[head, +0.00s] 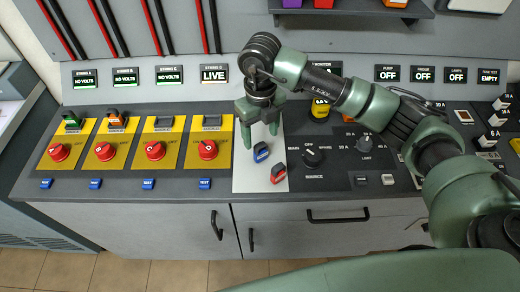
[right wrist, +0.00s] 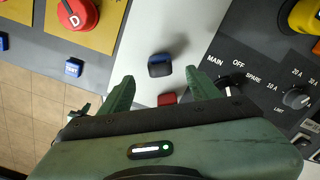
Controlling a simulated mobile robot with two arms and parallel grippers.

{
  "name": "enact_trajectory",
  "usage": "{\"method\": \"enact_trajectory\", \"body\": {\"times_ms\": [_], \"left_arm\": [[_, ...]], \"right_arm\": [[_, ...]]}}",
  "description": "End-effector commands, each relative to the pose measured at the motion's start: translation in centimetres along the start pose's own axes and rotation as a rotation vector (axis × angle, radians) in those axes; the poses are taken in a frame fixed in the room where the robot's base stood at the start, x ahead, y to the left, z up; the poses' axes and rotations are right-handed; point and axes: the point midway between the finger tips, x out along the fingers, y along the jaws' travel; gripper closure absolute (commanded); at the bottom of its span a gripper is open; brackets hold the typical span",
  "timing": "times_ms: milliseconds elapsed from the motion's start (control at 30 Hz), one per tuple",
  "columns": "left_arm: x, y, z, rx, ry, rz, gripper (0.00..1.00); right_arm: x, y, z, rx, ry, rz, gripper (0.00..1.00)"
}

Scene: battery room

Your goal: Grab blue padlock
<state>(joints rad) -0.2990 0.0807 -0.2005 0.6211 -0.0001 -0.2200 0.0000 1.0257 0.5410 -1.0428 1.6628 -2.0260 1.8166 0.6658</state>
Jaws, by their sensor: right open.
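The blue padlock (head: 261,152) lies on the pale grey strip of the console, right of the yellow switch plates. It also shows in the right wrist view (right wrist: 160,68), dark on top, ahead of the gap between the fingers. My right gripper (head: 260,137) is open and empty, pointing down above the blue padlock. Its fingertips in the right wrist view (right wrist: 159,80) sit to either side of the padlock's line, and no contact shows. A red padlock (head: 278,174) lies just in front and to the right, partly behind the gripper in the wrist view (right wrist: 167,98). My left gripper is out of view.
Several yellow plates with red rotary switches (head: 207,149) stand to the left; a green padlock (head: 72,121) and an orange padlock (head: 115,118) sit at two of them. A dark panel with knobs (head: 312,156) borders the strip on the right.

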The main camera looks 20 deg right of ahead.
Motion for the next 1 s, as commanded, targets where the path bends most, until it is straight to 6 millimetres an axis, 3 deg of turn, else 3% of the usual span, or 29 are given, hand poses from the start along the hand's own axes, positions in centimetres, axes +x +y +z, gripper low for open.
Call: {"method": "enact_trajectory", "body": {"times_ms": [200, 333, 633, 667, 867, 1000], "left_arm": [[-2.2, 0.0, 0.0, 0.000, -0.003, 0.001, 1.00], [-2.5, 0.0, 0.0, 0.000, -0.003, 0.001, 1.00], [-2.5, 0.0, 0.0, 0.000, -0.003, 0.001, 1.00], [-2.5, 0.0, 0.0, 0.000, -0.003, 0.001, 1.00], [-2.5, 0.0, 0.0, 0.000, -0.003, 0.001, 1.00], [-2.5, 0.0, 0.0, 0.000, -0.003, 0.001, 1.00]], "right_arm": [[2.7, 0.0, -0.1, -0.001, 0.006, 0.003, 0.38], [4.6, 0.0, 0.0, -0.002, 0.002, 0.004, 0.38], [5.4, 0.0, 0.1, -0.004, -0.001, 0.004, 0.38], [5.4, 0.0, 0.1, -0.004, -0.001, 0.004, 0.44], [5.4, 0.0, 0.1, -0.004, -0.001, 0.004, 0.99], [5.3, 0.0, 0.1, -0.004, -0.002, 0.004, 1.00]]}}
